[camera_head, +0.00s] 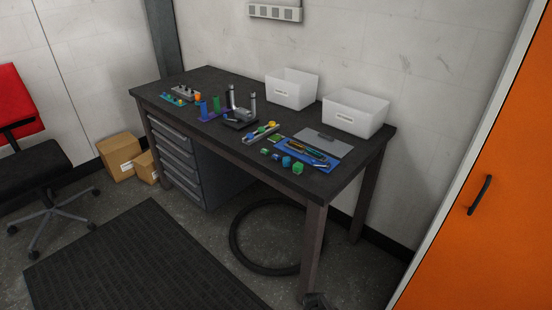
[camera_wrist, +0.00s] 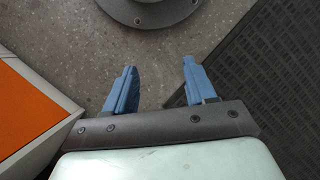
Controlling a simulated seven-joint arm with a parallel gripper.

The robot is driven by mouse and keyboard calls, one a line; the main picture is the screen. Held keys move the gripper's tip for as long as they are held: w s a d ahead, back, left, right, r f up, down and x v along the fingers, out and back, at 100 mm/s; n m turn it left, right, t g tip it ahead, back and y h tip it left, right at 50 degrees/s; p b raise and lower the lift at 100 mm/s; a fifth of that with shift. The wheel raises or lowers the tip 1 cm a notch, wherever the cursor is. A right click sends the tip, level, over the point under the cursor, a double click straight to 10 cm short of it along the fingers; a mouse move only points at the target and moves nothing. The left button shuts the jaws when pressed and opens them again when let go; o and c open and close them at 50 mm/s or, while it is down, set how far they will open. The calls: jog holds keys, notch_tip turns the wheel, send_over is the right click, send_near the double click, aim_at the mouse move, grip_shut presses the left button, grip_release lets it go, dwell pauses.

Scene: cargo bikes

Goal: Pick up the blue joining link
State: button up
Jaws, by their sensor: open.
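Small blue and green pieces lie near the front right part of the dark workbench (camera_head: 225,142) in the head view. One small blue piece (camera_head: 286,161) lies between green ones; it may be the blue joining link, but it is too small to tell. My gripper (camera_wrist: 159,68) shows in the wrist view with two blue fingers apart and nothing between them. It points down over bare floor, away from the bench. No joining link shows in the wrist view.
Two white bins (camera_head: 355,113) stand at the back right of the bench. A blue tray (camera_head: 304,155), a grey plate (camera_head: 323,143) and upright fixtures (camera_head: 241,108) crowd the top. An orange cabinet (camera_head: 478,170) stands at right. A black mat (camera_head: 130,262) lies on the floor.

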jog(key=w+a+r+n+t, duration=0.15)
jog(key=w+a+r, duration=0.25)
jog(key=w, duration=0.7)
jog(key=w+a+r+n+t+y, duration=0.15)
jog(key=w+a+r, duration=0.25)
jog(key=w, duration=0.6)
jog(key=w+a+r+n+t, duration=0.15)
jog(key=w+a+r, duration=0.25)
jog(key=w, duration=0.7)
jog(key=w+a+r+n+t+y, duration=0.1)
jog(key=w+a+r+t, duration=0.1)
jog(key=w+a+r, duration=0.7)
jog(key=w+a+r+n+t+y, duration=0.1)
jog(key=w+a+r+t, duration=0.1)
jog(key=w+r, duration=0.8)
jog(key=w+a+r+n+t+y, duration=0.15)
jog(key=w+a+r, duration=0.4)
jog(key=r, duration=0.85)
notch_tip(320, 180, up, 15)
jog(key=g+h, duration=0.5)
send_over(276, 156)
jog(key=f, duration=0.8)
jog(key=shift+s, duration=0.2)
jog(key=shift+w+f, duration=0.15)
jog(key=shift+f, duration=1.35)
jog(key=shift+w+f, duration=0.15)
jog(key=shift+f, duration=1.35)
